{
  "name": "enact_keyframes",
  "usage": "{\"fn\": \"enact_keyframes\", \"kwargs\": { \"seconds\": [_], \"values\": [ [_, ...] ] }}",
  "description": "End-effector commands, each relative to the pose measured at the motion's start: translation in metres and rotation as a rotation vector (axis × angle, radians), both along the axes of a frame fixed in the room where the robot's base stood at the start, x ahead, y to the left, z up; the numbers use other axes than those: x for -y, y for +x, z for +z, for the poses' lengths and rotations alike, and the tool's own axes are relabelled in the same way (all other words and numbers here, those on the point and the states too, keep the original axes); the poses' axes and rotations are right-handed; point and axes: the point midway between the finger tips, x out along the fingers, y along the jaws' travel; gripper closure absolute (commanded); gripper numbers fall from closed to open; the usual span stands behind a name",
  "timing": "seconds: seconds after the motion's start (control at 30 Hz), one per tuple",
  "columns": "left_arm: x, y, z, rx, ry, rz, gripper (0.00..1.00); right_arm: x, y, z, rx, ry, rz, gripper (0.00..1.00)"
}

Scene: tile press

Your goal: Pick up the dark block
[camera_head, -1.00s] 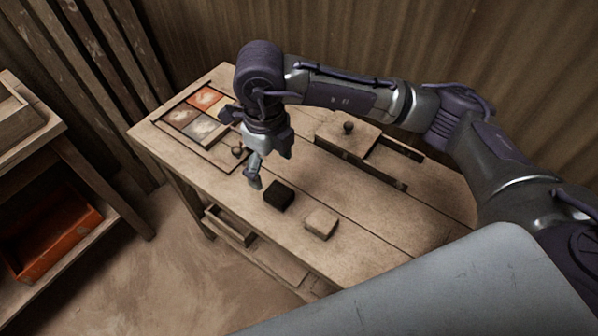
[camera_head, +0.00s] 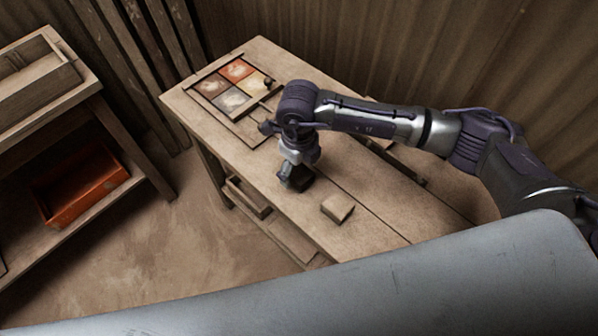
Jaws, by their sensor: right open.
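The dark block (camera_head: 301,183) stands on the wooden table (camera_head: 375,224) near its front edge, partly hidden by my right gripper. My right gripper (camera_head: 292,177) points down right at the block, with its fingers open. The fingers overlap the block in this view, so I cannot tell whether they touch it. My left gripper is not in view.
A light wooden block (camera_head: 338,207) lies to the right of the dark one. A tray with coloured tiles (camera_head: 238,71) is at the table's far left end. A shelf with an orange bin (camera_head: 82,186) stands at the left.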

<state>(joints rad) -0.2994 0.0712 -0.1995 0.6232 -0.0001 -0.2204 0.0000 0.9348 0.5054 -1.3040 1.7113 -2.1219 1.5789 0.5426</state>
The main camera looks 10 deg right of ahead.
Motion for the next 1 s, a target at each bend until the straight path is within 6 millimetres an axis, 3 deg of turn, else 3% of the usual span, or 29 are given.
{"fn": "enact_keyframes", "kwargs": {
  "seconds": [0.2,0.43,0.8,1.0],
  "values": [
    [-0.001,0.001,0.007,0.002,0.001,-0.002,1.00,0.000,0.000,-0.022,-0.001,0.000,0.000,0.17],
    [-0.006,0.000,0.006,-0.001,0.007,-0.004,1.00,0.000,0.000,-0.024,0.000,0.000,0.001,0.17],
    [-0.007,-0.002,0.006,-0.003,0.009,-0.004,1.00,0.000,0.001,-0.024,0.000,0.000,0.000,0.78],
    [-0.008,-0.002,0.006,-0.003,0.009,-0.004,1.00,0.000,0.001,-0.023,0.001,0.001,0.000,0.82]
  ]
}}
